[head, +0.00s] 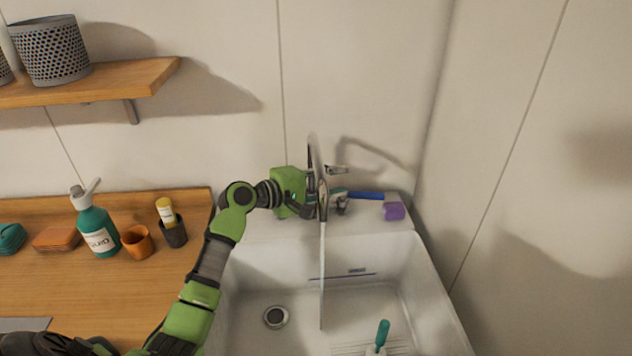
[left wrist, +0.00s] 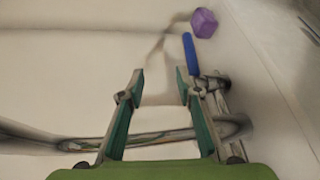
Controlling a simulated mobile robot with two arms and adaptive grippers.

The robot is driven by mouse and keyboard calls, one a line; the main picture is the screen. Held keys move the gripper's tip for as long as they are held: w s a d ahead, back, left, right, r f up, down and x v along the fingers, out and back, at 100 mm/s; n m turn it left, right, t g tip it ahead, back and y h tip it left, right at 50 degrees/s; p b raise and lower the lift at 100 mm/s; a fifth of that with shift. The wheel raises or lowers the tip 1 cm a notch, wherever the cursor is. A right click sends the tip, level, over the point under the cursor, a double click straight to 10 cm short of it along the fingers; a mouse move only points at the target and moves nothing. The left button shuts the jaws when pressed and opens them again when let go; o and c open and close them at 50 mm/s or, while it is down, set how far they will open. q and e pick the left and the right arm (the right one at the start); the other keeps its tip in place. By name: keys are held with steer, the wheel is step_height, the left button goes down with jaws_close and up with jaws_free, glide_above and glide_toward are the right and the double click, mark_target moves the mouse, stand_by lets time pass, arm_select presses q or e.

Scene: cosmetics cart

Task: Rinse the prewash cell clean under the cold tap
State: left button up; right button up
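The sink (head: 433,290) is a white basin with a round drain (head: 275,317) at its left. The tap (head: 322,190) stands at its back, partly hidden by my left gripper (head: 318,198). A thin pale vertical strip (head: 322,275), apparently running water, drops from the tap into the basin. A blue handle (head: 366,195) points right from the tap; it also shows in the left wrist view (left wrist: 190,55). There my left gripper (left wrist: 160,80) is open, with nothing between its fingers, and the handle lies just beyond the right fingertip. My right gripper is not in view.
A purple block (head: 393,211) sits on the sink's back ledge. A teal-handled brush (head: 382,333) is in the basin. On the wooden counter (head: 70,285) at left stand a teal bottle (head: 98,230), an orange cup (head: 137,242) and a dark cup (head: 174,233). A shelf (head: 125,82) hangs above.

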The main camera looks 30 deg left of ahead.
arm_select(q)
steer(key=shift+w+a+p+v, duration=0.1)
steer(key=shift+a+p+v, duration=0.1)
steer(key=shift+v, duration=0.7)
steer(key=shift+w+a+p+v, duration=0.1)
steer(key=shift+p+v, duration=0.05)
steer(key=shift+v, duration=0.7)
steer(key=shift+a+p+v, duration=0.15)
steer(key=shift+p+v, duration=0.05)
steer(key=shift+v, duration=0.7)
steer(key=shift+f, duration=0.15)
